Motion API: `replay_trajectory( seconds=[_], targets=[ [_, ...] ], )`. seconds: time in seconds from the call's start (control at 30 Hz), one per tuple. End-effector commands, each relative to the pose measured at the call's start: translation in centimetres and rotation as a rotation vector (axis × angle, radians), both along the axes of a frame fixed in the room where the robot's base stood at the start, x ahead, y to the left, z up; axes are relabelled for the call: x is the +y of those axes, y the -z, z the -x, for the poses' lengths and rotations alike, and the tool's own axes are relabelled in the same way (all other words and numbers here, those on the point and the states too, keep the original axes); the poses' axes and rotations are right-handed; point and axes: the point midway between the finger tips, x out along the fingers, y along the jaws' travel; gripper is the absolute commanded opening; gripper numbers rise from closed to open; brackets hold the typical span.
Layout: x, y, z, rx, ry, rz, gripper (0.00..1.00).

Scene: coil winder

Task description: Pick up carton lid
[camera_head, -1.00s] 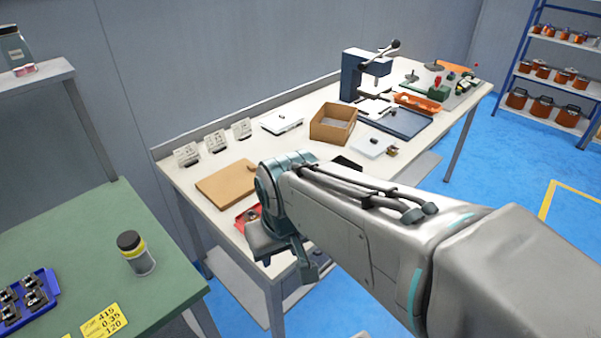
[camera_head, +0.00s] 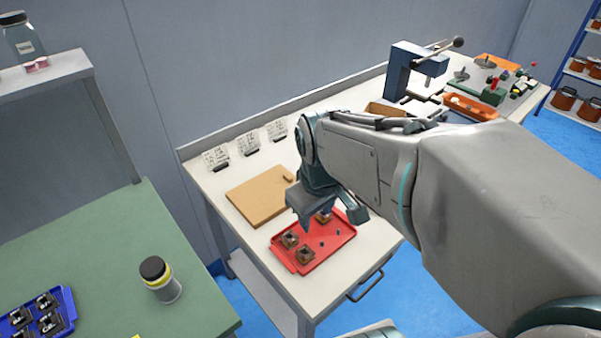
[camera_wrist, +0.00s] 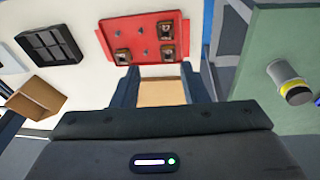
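The carton lid appears to be the flat tan panel (camera_head: 256,199) lying on the white workbench, with a small raised piece at its right corner. In the wrist view a tan surface, likely the same lid (camera_wrist: 162,93), shows between the fingers. My gripper (camera_head: 325,218) is to the right of the lid in the head view, above the red tray. In the wrist view my gripper (camera_wrist: 158,76) has its two dark fingers wide apart with nothing held. The open carton (camera_head: 385,109) is mostly hidden behind my arm; a cardboard box also shows in the wrist view (camera_wrist: 36,98).
A red tray (camera_head: 291,262) with brown square parts lies in front of the lid. Several white cards (camera_head: 249,143) stand behind it. A green table (camera_head: 105,240) with a yellow-banded jar (camera_head: 160,280) is at left. A blue press (camera_head: 400,70) stands farther back.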

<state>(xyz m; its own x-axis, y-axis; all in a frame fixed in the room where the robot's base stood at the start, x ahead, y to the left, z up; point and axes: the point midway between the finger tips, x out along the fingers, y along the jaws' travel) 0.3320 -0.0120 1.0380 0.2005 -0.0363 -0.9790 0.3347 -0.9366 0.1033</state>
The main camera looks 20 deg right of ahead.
Motion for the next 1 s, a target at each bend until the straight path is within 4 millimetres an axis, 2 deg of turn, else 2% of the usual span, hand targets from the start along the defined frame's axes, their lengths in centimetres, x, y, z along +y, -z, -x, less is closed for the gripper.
replay_trajectory(
  seconds=[0.03, 0.27, 0.6, 0.8, 1.0],
  targets=[
    [-0.5, 0.0, -1.2, 0.022, -0.087, 0.024, 0.40],
    [-2.7, 0.8, -6.2, 0.111, -0.564, 0.111, 0.40],
    [-6.9, 4.0, -12.6, 0.190, -1.248, 0.140, 0.40],
    [-8.6, 5.7, -14.7, 0.191, -1.509, 0.134, 0.40],
    [-9.2, 7.1, -15.3, 0.187, -1.601, 0.131, 0.40]
  ],
)
